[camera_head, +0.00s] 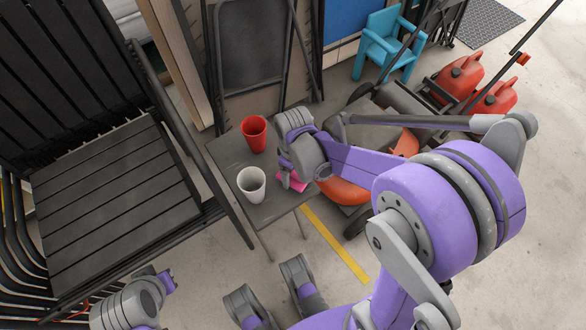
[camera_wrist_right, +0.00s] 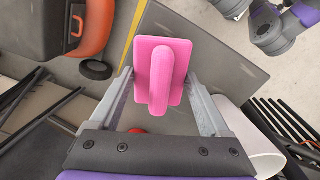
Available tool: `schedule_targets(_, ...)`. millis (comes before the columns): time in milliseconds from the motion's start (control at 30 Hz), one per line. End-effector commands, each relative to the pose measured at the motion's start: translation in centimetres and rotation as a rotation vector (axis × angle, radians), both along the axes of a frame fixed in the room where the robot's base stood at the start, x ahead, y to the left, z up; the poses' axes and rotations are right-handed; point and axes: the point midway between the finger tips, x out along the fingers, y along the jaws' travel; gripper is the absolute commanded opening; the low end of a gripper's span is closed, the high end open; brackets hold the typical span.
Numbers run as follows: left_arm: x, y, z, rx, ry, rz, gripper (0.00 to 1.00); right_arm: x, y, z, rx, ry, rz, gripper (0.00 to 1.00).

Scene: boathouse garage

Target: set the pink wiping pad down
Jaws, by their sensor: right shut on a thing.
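The pink wiping pad (camera_head: 292,181) is at the right edge of the small dark grey table (camera_head: 262,210) in the head view, partly hidden by my right gripper (camera_head: 285,172). In the right wrist view the pad (camera_wrist_right: 177,62) shows a flat plate with a rounded handle, between the two fingers of my right gripper (camera_wrist_right: 160,88). The right gripper is shut on it, with the table surface behind. I cannot tell whether the pad touches the table. My left gripper (camera_head: 163,282) is at the lower left, away from the table; its jaws are unclear.
A red cup (camera_head: 254,134) and a white cup (camera_head: 252,186) stand on the table, left of the pad. A black slatted bench (camera_head: 115,190) is left of the table. A folded chair (camera_head: 252,45) is behind it. An orange-and-grey machine (camera_head: 345,190) is on the right.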

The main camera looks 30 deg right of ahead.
Motion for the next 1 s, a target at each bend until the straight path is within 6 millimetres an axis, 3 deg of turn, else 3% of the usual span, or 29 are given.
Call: schedule_targets(1000,0.1,0.0,-1.3,0.0,0.004,0.0,0.0,0.0,0.0,-1.6,0.0,0.0,0.0,0.28)
